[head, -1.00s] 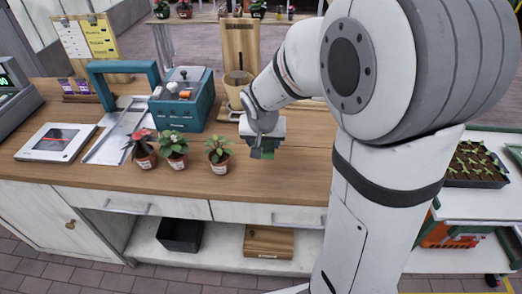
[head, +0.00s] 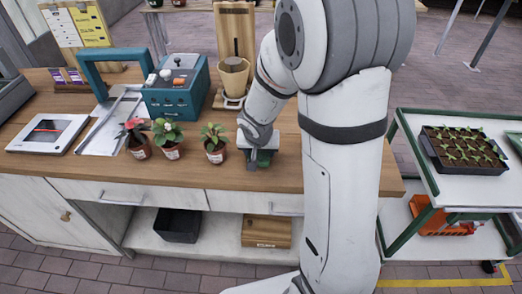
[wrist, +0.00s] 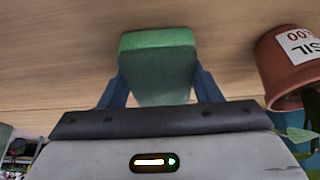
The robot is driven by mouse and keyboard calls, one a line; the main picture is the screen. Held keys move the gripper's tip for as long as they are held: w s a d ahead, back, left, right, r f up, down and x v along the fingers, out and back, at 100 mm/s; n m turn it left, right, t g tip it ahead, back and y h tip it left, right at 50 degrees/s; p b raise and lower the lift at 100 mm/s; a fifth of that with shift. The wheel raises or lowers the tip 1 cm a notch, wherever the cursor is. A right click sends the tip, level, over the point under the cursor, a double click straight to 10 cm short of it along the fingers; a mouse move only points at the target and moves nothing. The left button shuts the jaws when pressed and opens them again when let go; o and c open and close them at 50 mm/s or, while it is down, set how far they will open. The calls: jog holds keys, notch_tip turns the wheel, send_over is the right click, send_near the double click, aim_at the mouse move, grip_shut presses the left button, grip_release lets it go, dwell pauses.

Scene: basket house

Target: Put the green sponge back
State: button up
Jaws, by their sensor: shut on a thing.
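The green sponge (wrist: 158,70) shows in the wrist view between the two fingers of my gripper (wrist: 158,92). My gripper is shut on it. In the head view my gripper (head: 258,158) is over the front part of the wooden counter (head: 330,165), just right of the rightmost potted plant. A bit of the green sponge (head: 264,156) shows there, mostly hidden by the gripper. I cannot tell whether the sponge touches the counter.
Several small potted plants (head: 214,143) stand close to the left of my gripper; a terracotta pot (wrist: 290,65) shows near it in the wrist view. A teal box (head: 177,88) and a coffee dripper stand (head: 234,75) are behind. A trolley (head: 455,190) with a seedling tray (head: 462,150) stands at right.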

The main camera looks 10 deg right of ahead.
jog(key=shift+f, duration=0.15)
jog(key=o, duration=1)
jog(key=shift+c, duration=0.2)
jog(key=shift+r, duration=0.3)
jog(key=p+v, duration=0.1)
jog(key=v, duration=1.1)
jog(key=s+d+r+n, duration=0.1)
jog(key=s+r, duration=0.2)
jog(key=s, duration=0.5)
jog(key=s+d+r+n+g+y, duration=0.1)
jog(key=s+r+n, duration=0.1)
jog(key=s, duration=0.6)
jog(key=shift+r+n, duration=0.3)
jog(key=shift+r, duration=0.1)
